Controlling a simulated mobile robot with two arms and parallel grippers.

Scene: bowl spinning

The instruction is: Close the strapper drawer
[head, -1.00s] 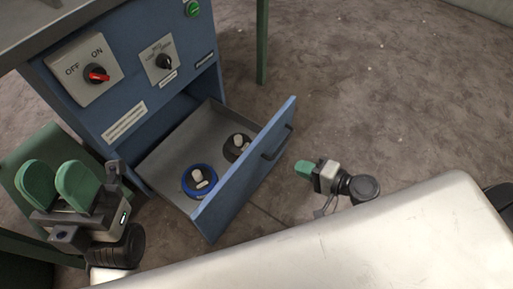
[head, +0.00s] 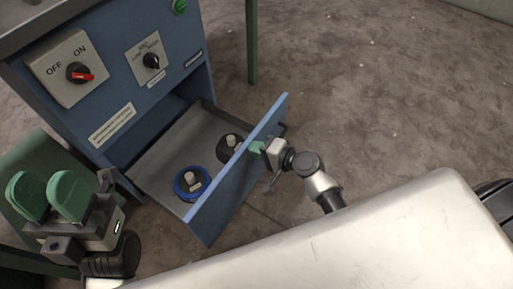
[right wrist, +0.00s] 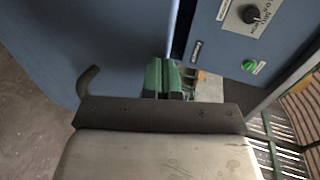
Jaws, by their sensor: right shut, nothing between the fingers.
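The strapper drawer (head: 157,150) is pulled out of the blue strapper cabinet (head: 120,80). Its blue front panel (head: 230,185) stands away from the cabinet. Inside the drawer lie a blue-rimmed round part (head: 192,183) and a dark round part (head: 229,147). My right gripper (head: 257,148) is shut and empty, with its green fingertips at the outer face of the drawer front; contact is unclear. In the right wrist view, the fingertips (right wrist: 162,76) are together beside the blue panel (right wrist: 90,45), near its dark handle (right wrist: 88,82). My left gripper (head: 48,193) is open and empty, left of the drawer.
The cabinet carries a red OFF/ON switch (head: 80,73), a black knob (head: 152,61) and a green button (head: 180,6). A green post (head: 251,40) stands behind it. The brown floor (head: 380,90) to the right is clear.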

